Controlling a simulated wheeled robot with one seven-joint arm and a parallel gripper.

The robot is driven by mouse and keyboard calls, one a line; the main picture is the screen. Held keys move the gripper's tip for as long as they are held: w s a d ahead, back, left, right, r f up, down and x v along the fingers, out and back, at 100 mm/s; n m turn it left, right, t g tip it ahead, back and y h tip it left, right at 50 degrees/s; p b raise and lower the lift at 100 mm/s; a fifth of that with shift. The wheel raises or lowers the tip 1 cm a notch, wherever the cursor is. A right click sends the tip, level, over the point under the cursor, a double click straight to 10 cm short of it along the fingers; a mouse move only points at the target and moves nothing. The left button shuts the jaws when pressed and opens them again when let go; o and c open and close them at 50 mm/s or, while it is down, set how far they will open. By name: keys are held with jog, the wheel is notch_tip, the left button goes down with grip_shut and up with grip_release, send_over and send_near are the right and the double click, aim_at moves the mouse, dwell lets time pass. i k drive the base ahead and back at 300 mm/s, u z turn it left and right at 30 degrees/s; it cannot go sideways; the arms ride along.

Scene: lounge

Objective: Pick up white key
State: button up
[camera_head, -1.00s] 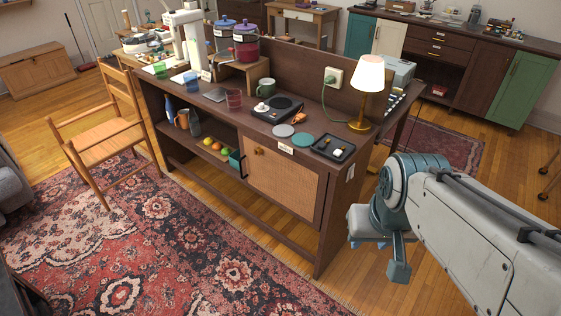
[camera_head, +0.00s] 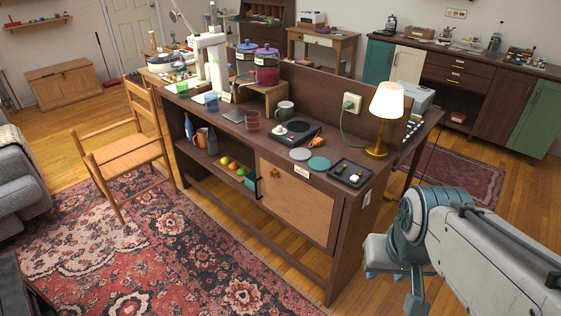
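I cannot make out a white key for certain. A small black tray (camera_head: 335,177) lies at the near right corner of the dark wooden desk (camera_head: 322,195), with small items in it. One is a tiny pale item (camera_head: 354,178), too small to identify. My gripper (camera_head: 398,285) hangs at the lower right, in front of and to the right of the desk, apart from the tray. Its fingers are partly hidden by my arm, so I cannot tell whether they are open.
A lit lamp (camera_head: 387,103), a teal disc (camera_head: 319,164), a grey disc (camera_head: 299,154) and a black hot plate (camera_head: 293,132) stand near the tray. A wooden chair (camera_head: 125,155) is at left. Open floor lies right of the desk.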

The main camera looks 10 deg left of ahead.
aim_at(354, 178)
jog(key=z, duration=0.3)
jog(key=k, duration=0.35)
jog(key=u, duration=1.1)
jog(key=i, duration=1.2)
jog(key=z, duration=0.9)
